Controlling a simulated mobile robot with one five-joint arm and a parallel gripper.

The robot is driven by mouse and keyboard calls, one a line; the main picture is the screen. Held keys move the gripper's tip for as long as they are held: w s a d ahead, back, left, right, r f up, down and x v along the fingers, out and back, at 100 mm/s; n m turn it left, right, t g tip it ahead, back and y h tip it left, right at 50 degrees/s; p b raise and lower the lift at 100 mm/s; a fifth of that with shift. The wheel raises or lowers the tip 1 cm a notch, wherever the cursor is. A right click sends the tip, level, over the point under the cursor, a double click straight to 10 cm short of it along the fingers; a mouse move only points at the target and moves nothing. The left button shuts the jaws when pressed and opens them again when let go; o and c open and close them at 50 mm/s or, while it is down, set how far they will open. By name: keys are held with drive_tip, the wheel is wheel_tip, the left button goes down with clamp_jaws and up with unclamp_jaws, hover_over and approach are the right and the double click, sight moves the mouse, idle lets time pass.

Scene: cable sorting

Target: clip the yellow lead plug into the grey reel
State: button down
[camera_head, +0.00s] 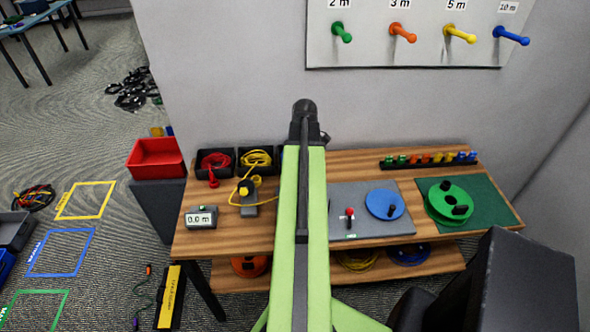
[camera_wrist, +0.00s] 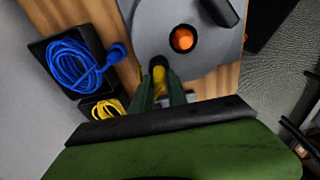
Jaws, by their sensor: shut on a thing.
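In the wrist view my gripper (camera_wrist: 160,88) is shut on the yellow lead plug (camera_wrist: 158,74), with a green finger on each side. The plug's dark tip points at the grey reel (camera_wrist: 210,65), a pale grey disc with a dark-ringed orange spot and a black crank-like bar. The tip overlaps the reel's near part in the picture; I cannot tell whether they touch. The orange spot lies just above and right of the tip. In the head view my arm hides the gripper, plug and grey reel. The yellow lead (camera_head: 266,201) runs behind my arm.
Black bins hold blue cable (camera_wrist: 75,62) and yellow cable (camera_wrist: 103,109). The blue disc (camera_head: 386,204) and green reel (camera_head: 450,203) stand right of my arm. A grey clamp-like device (camera_head: 248,197) and 0.0 m display (camera_head: 201,218) stand left on the wooden bench (camera_head: 228,235).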

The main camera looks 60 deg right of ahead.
drive_tip(key=c, duration=1.2)
unclamp_jaws()
drive_tip(key=shift+f, duration=0.1)
drive_tip(key=shift+c, duration=0.2)
wheel_tip(320, 180, up, 17)
drive_tip(key=s+d+p, duration=0.1)
drive_tip(key=p, duration=1.6)
drive_tip(key=shift+s+d, duration=0.15)
drive_tip(key=shift+s, duration=0.25)
